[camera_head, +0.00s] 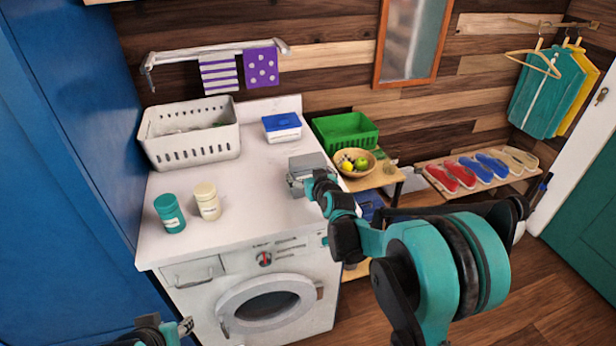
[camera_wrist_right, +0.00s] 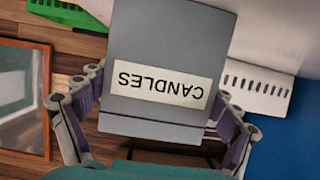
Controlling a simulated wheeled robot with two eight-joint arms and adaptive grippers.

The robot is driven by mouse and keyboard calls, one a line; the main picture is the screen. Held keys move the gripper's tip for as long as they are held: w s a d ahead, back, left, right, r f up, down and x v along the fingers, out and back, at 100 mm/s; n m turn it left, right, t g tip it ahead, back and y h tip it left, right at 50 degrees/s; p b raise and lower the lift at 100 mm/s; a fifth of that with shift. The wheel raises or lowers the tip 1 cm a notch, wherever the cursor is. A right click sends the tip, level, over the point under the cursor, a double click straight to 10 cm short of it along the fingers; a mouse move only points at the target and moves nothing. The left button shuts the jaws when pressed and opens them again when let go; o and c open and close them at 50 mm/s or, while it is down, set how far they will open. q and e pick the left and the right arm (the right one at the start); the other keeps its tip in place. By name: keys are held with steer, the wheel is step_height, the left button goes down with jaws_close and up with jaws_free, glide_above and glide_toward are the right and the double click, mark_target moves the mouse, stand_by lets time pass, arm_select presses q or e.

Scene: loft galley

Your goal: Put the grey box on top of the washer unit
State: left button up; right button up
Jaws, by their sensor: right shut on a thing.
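The grey box (camera_head: 308,168) is in my right gripper (camera_head: 303,182), at the right part of the white washer unit's top (camera_head: 262,165). I cannot tell whether it touches the top or hangs just over it. In the right wrist view the grey box (camera_wrist_right: 170,60) carries a white label reading CANDLES, seen upside down. The fingers of my right gripper (camera_wrist_right: 155,105) close on its two sides. Part of my left gripper (camera_head: 184,328) shows at the bottom edge, low in front of the washer; its jaws are not clear.
On the washer top stand a white basket (camera_head: 190,153), a blue-lidded tub (camera_head: 282,128), a teal jar (camera_head: 170,214) and a cream jar (camera_head: 208,201). The middle is bare. A green crate (camera_head: 345,133) and fruit bowl (camera_head: 342,170) stand on a shelf to the right.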

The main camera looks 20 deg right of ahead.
steer(key=shift+s+r, duration=0.1)
steer(key=shift+r, duration=0.05)
steer(key=shift+f, duration=0.2)
steer(key=o, duration=1)
steer(key=shift+r, duration=0.25)
steer(key=s+a+g+p, duration=0.1)
steer(key=s+g, duration=0.1)
steer(key=s, duration=1)
steer(key=s+a+g+p, duration=0.1)
steer(key=s+g, duration=0.1)
steer(key=s, duration=1)
steer(key=s+a+g+p, duration=0.1)
steer(key=s+g, duration=0.2)
steer(key=s, duration=0.9)
steer(key=shift+s+a+r+p, duration=0.15)
steer(key=shift+s+r+p, duration=0.15)
steer(key=shift+s, duration=0.1)
